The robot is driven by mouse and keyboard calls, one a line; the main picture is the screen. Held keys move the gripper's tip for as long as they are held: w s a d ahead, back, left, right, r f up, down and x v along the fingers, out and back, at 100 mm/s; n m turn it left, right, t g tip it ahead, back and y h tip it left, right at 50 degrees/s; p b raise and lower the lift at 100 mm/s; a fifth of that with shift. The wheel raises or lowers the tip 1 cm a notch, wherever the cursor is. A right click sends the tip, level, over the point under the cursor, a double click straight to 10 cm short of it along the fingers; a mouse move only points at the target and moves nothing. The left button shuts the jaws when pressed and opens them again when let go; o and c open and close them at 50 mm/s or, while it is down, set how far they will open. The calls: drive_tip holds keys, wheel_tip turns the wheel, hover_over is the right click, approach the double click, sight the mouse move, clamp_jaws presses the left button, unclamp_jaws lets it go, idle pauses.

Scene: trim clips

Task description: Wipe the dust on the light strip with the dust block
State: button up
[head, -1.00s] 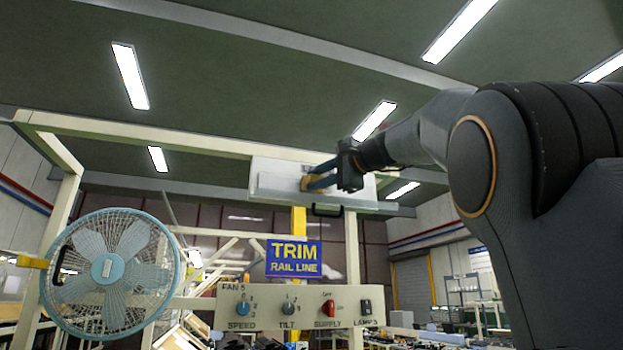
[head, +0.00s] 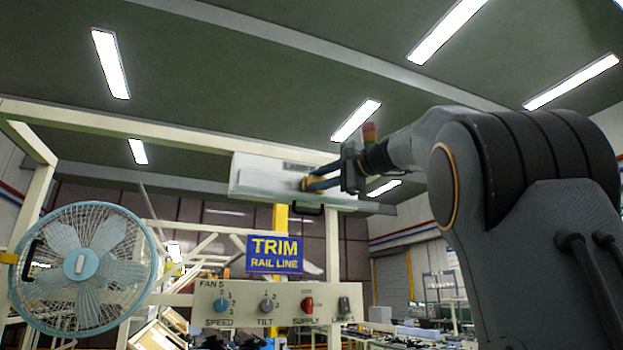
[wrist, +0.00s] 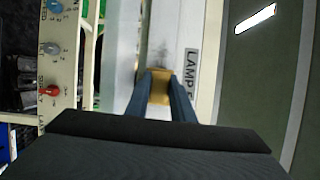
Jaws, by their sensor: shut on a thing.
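The light strip (head: 262,172) is a long white housing mounted high on the cream frame in the head view. It also shows in the wrist view (wrist: 178,20), running away from me with a label reading "LAMP" on its right side. My gripper (head: 312,181) is shut on the yellow-tan dust block (wrist: 160,88), holding it between its two blue fingers at the strip's face. Whether the block touches the strip is hard to tell. A dark greyish dust patch (wrist: 160,54) lies on the strip just beyond the block. The block hides the surface under it.
A caged fan (head: 82,268) stands at left. Below the strip are a blue sign (head: 274,254) and a control panel (head: 275,302) with knobs and switches. A dark handle (head: 308,209) hangs under the strip.

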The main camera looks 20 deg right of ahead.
drive_tip(key=shift+d+p, duration=1.15)
drive_tip(key=shift+d, duration=2.6)
drive_tip(key=shift+a+b, duration=1.4)
drive_tip(key=shift+a, duration=3.55)
drive_tip(key=shift+w+a, duration=0.1)
drive_tip(key=shift+a, duration=5)
drive_tip(key=shift+d+b, duration=0.4)
drive_tip(key=shift+d, duration=3)
drive_tip(key=shift+d+p, duration=0.3)
drive_tip(key=shift+d, duration=1.4)
drive_tip(key=shift+d+p, duration=1.35)
drive_tip(key=shift+d, duration=3.6)
